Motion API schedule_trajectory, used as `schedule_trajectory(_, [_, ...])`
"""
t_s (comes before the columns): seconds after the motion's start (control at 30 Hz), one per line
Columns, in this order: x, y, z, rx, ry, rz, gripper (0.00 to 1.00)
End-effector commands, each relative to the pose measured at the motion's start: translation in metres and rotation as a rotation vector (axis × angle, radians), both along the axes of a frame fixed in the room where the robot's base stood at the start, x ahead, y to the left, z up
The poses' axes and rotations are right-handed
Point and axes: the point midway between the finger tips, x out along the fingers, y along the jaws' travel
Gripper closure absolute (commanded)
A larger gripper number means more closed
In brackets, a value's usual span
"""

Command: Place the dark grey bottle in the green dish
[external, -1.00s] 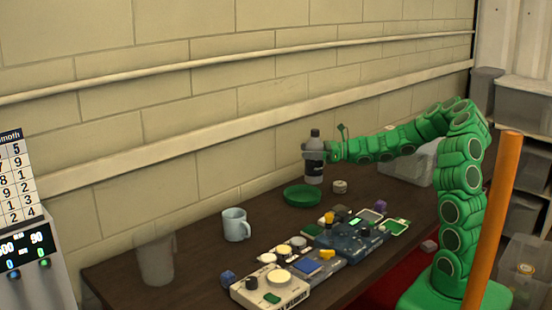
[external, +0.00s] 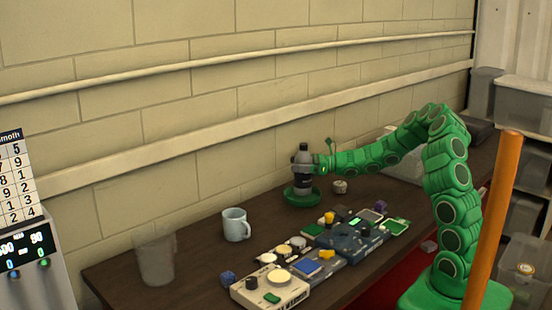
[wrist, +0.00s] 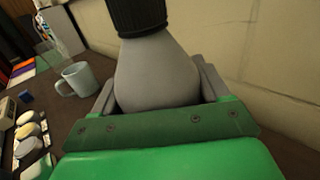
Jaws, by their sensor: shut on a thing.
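The dark grey bottle (external: 303,181) stands upright over the green dish (external: 302,200) in the external view. Its base appears at or just inside the dish; I cannot tell whether it touches the bottom. My gripper (external: 302,165) is shut on the bottle's upper part, below its dark cap. In the wrist view the bottle's grey shoulder (wrist: 157,72) and black cap fill the space between my gripper's (wrist: 158,92) two fingers. The dish is hidden in the wrist view.
A light blue mug (external: 236,225) and a clear cup (external: 155,261) stand to the left on the dark table. Several control boxes with knobs (external: 271,289) lie in front. A small round pale item (external: 340,186) is right of the dish. A wall runs behind.

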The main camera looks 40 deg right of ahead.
Motion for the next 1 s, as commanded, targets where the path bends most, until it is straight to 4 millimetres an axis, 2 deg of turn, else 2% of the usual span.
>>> schedule_trajectory(0.2, [0.000, -0.001, -0.021, -0.001, 0.001, -0.002, 0.74])
schedule_trajectory(0.63, [0.000, -0.001, -0.026, 0.001, -0.001, -0.002, 0.74])
schedule_trajectory(0.67, [0.000, -0.001, -0.026, 0.000, 0.000, -0.002, 0.22])
schedule_trajectory(0.8, [0.000, -0.001, -0.026, 0.000, 0.000, -0.002, 0.01])
schedule_trajectory(1.0, [0.000, -0.001, -0.025, 0.000, 0.000, -0.002, 0.00])
